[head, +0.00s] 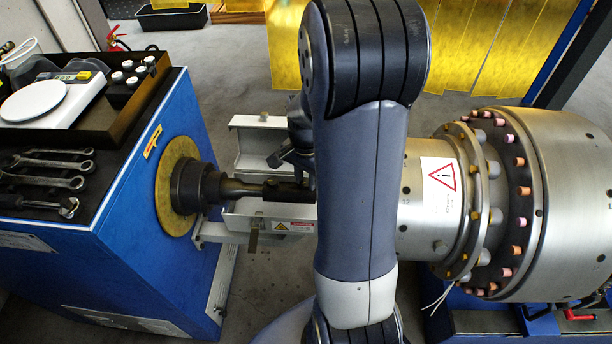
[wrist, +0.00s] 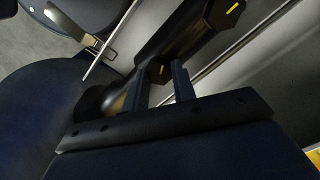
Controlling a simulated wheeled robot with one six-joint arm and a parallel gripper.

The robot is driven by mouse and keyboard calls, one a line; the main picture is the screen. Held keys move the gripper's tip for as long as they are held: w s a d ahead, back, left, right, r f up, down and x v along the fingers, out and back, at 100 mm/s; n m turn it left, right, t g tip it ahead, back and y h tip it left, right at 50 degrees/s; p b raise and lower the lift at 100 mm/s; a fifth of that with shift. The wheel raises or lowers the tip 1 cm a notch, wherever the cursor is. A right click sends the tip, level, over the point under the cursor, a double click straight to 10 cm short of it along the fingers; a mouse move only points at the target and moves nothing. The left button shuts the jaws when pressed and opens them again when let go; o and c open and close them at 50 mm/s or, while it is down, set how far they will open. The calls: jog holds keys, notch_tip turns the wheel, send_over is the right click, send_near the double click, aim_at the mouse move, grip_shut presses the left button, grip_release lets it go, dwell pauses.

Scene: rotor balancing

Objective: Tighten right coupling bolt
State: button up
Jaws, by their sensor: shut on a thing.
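My gripper (wrist: 160,88) is shut on a dark hexagonal bolt head (wrist: 160,71) with a yellow mark, seen between its two fingers in the wrist view. A second dark hexagonal head (wrist: 230,9) with a yellow mark stands apart, up and to the right. I cannot tell from these views which of the two is the right bolt. In the head view my gripper (head: 292,158) is at the dark coupling (head: 284,191) on the shaft. My arm hides the coupling's right end, and the bolts cannot be made out there.
The blue drive cabinet (head: 140,260) stands at the left, with wrenches (head: 50,160) and a scale (head: 45,100) on top. The large steel rotor housing (head: 560,200) is at the right. A grey frame (head: 250,135) lies behind the shaft. Yellow curtains (head: 480,45) hang at the back.

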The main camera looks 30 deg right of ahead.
aim_at(306, 183)
jog(key=m, duration=0.5)
jog(key=shift+m, duration=0.3)
dwell(0.5)
jog(key=o, duration=1)
notch_tip(306, 183, up, 11)
jog(key=shift+f+p, duration=0.1)
jog(key=shift+p, duration=0.8)
jog(key=shift+f, duration=0.1)
notch_tip(306, 183, down, 11)
jog(key=shift+r+b, duration=0.1)
jog(key=shift+b, duration=0.6)
jog(key=shift+r, duration=0.1)
